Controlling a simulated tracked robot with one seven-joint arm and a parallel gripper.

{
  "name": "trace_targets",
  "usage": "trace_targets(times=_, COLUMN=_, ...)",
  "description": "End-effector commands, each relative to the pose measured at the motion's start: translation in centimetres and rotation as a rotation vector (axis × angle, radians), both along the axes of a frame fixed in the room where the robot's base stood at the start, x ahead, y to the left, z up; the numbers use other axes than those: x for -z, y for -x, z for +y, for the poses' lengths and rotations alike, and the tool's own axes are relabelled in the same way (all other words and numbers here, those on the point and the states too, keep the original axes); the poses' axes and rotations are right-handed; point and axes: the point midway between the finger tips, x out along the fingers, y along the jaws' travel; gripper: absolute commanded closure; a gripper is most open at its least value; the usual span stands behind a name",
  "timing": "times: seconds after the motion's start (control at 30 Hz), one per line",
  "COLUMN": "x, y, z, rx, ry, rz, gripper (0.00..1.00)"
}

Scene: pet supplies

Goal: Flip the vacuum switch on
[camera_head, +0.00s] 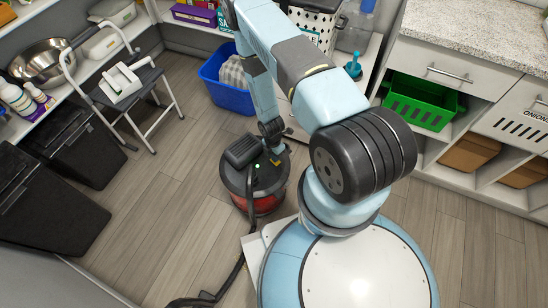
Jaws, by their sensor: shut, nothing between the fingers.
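The vacuum (262,201) is a round drum with a dark top and a red lower body. It stands upright on the wood floor just beyond my base. A black motor housing (242,151) sits on its lid, and a small light green spot (257,166) shows on the top. My gripper (276,158) is shut and empty, pointing down at the right side of the vacuum's top. I cannot tell whether it touches the lid. The switch itself is too small to make out for certain.
A black hose (238,270) runs along the floor beside my base. A blue bin (227,84) stands behind the vacuum. A folding step stool (125,92) and black bins (72,146) are at left. Cabinets with a green crate (420,101) are at right. Floor left of the vacuum is clear.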

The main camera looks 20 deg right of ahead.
Motion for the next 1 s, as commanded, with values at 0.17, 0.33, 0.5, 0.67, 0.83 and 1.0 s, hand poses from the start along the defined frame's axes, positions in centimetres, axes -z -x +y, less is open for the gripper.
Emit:
trace_targets(times=0.17, x=-1.3, y=0.1, z=-0.1, rx=0.001, ry=0.001, rz=0.0, gripper=1.0)
trace_targets(times=0.33, x=-3.8, y=0.1, z=-0.2, rx=0.0, ry=0.0, rz=-0.001, gripper=1.0)
trace_targets(times=0.5, x=-6.6, y=0.5, z=-0.3, rx=-0.001, ry=-0.001, rz=-0.001, gripper=1.0)
trace_targets(times=0.67, x=-9.0, y=0.8, z=-0.4, rx=-0.001, ry=-0.001, rz=-0.001, gripper=1.0)
trace_targets(times=0.83, x=-11.4, y=1.1, z=-0.5, rx=-0.001, ry=-0.001, rz=-0.001, gripper=1.0)
trace_targets(times=1.0, x=-13.0, y=1.3, z=-0.7, rx=0.0, ry=0.0, rz=0.0, gripper=1.0)
